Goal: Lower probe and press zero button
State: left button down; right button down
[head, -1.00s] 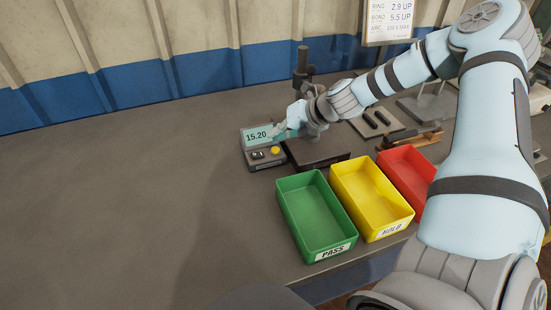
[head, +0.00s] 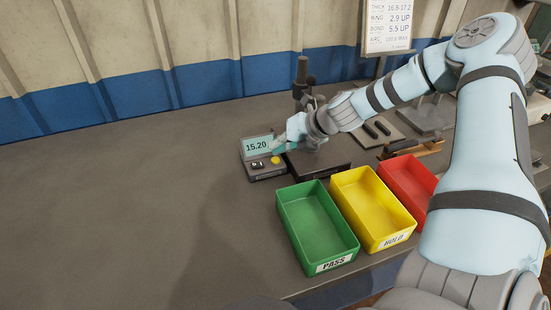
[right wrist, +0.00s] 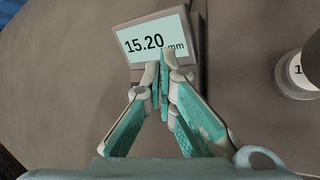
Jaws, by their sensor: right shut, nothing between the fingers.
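The gauge readout box (head: 264,172) stands on the bench. Its screen (head: 257,145) reads 15.20, and it reads 15.20 mm in the right wrist view (right wrist: 150,40). A round yellow button (head: 276,160) sits on the front panel beside a dark control. My right gripper (head: 277,150) is shut and empty, its fingertips just above the yellow button in the head view. In the right wrist view the closed fingertips (right wrist: 163,62) overlap the screen's lower edge and hide the button. The dark gauge stand (head: 302,72) rises behind my right gripper; its probe is hidden. My left gripper is not in view.
A green PASS bin (head: 317,259), a yellow HOLD bin (head: 392,240) and a red bin (head: 428,190) stand in front of the gauge. A spec board (head: 390,25) stands behind. The bench's left side (head: 110,200) is clear.

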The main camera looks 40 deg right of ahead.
aim_at(278, 158)
jog(key=shift+f, duration=0.1)
dwell(0.4)
jog(key=shift+f+b, duration=0.35)
jog(key=shift+b, duration=0.05)
jog(key=shift+f+b, duration=0.5)
dwell(0.4)
jog(key=shift+r, duration=0.15)
jog(key=shift+r+p, duration=0.8)
jog(key=shift+p, duration=0.15)
jog(key=shift+r, duration=0.1)
notch_tip(278, 158, up, 5)
jog(key=p, duration=0.5)
dwell(1.1)
